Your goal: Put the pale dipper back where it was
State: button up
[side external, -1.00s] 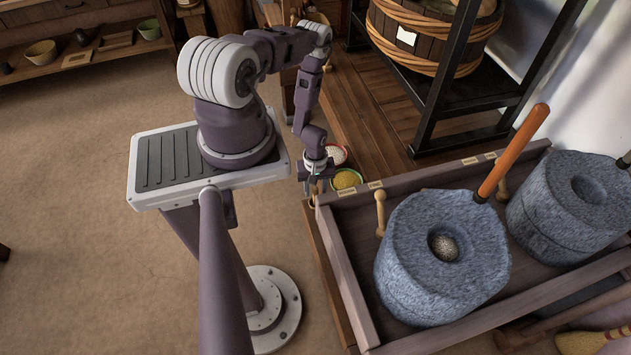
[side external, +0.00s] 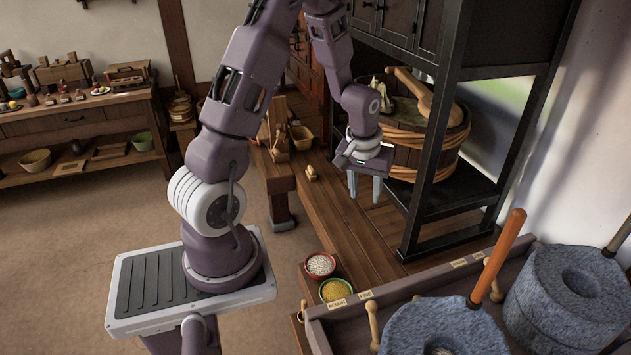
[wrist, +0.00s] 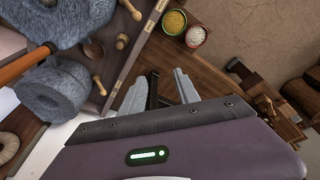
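My gripper (side external: 364,187) hangs in the air in the side view, left of the wooden tub (side external: 412,152), fingers pointing down. Its two grey fingers are apart with nothing held between them; they also show spread in the wrist view (wrist: 160,92). A light-brown wooden ladle (side external: 432,103) with a round bowl lies across the top of the tub, right of my gripper and apart from it. A pale wooden peg-shaped piece (side external: 374,322) stands at the trough's edge by the near quern. I cannot tell for certain which piece is the pale dipper.
A black frame (side external: 424,165) stands beside the tub. Bowls of yellow grain (side external: 335,290) and white grain (side external: 320,265) sit by the trough rim (side external: 400,292). Two stone querns (side external: 445,325) with upright handles fill the trough. The plank floor below my gripper is mostly clear.

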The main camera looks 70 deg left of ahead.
jog(key=s+d+r+m+t, duration=0.1)
jog(key=s+d+r+m, duration=0.1)
jog(key=d+r, duration=0.4)
jog(key=s+d+r+m+t, duration=0.1)
jog(key=s+d+r+m, duration=0.15)
jog(key=r, duration=0.55)
jog(key=s+d+r+m, duration=0.2)
jog(key=s+d+r, duration=0.1)
jog(key=s+d, duration=0.2)
jog(key=s+d+r+m+t+h, duration=0.1)
jog(key=s+d+r+m, duration=0.1)
jog(key=s, duration=0.6)
jog(key=d+r, duration=0.1)
jog(key=d, duration=0.1)
jog(key=shift+s+d+r+m+t+h, duration=0.3)
jog(key=shift+s+d+r+m, duration=0.05)
jog(key=shift+s, duration=0.05)
